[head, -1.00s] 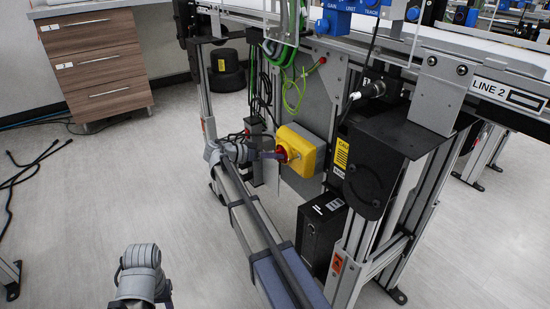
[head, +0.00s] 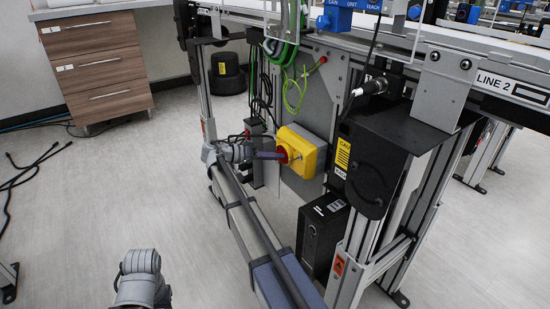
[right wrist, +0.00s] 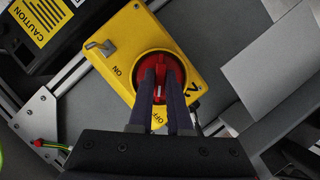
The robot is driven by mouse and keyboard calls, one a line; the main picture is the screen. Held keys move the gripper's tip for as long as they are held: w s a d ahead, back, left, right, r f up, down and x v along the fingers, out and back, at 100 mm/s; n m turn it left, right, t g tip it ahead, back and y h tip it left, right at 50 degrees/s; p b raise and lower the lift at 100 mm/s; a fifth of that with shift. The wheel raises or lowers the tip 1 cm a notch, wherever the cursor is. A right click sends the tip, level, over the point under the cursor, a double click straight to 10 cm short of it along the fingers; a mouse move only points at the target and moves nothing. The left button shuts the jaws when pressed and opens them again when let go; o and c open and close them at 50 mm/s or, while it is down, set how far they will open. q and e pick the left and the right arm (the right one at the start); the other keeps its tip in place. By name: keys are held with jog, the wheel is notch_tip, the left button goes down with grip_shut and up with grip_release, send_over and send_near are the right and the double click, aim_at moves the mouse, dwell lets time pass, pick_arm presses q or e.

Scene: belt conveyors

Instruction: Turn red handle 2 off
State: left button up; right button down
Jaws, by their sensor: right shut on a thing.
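The yellow switch box (head: 304,150) is mounted on a grey panel under the conveyor marked LINE 2. Its red handle (head: 283,155) is on the side facing my right gripper (head: 279,155). In the right wrist view, the two dark fingers of my right gripper (right wrist: 160,76) lie on either side of the red handle (right wrist: 176,75) and are shut on it. The yellow box (right wrist: 125,45) shows ON on one side of the dial and OFF close to the fingers. The fingers partly hide the handle. My left arm is low at the left in the head view; its fingers cannot be made out.
A black box (head: 322,238) stands under the conveyor, right of my right arm. Green cables (head: 293,95) hang above the switch box. The conveyor's metal leg (head: 360,240) is at the right. A drawer cabinet (head: 97,65) stands far left. Floor at the left is mostly clear.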

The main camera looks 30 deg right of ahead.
jog(key=c, duration=0.9)
grip_release()
jog(key=shift+o, duration=0.2)
jog(key=p+v, duration=0.2)
jog(key=v, duration=0.6)
jog(key=shift+f, duration=0.15)
jog(key=s+a+f+n+t+y+p, duration=0.1)
jog(key=s+a+f+n+y+p, duration=0.4)
jog(key=s+a, duration=1)
jog(key=s+a+n+t+y+p, duration=0.2)
jog(key=s+a+n+y+p, duration=0.55)
jog(key=s+a, duration=0.75)
notch_tip(320, 180, up, 36)
jog(key=n+p, duration=0.2)
jog(key=p, duration=3.2)
jog(key=shift+w+d+y+p, duration=0.2)
jog(key=shift+w+y+p, duration=0.15)
jog(key=shift+w, duration=0.05)
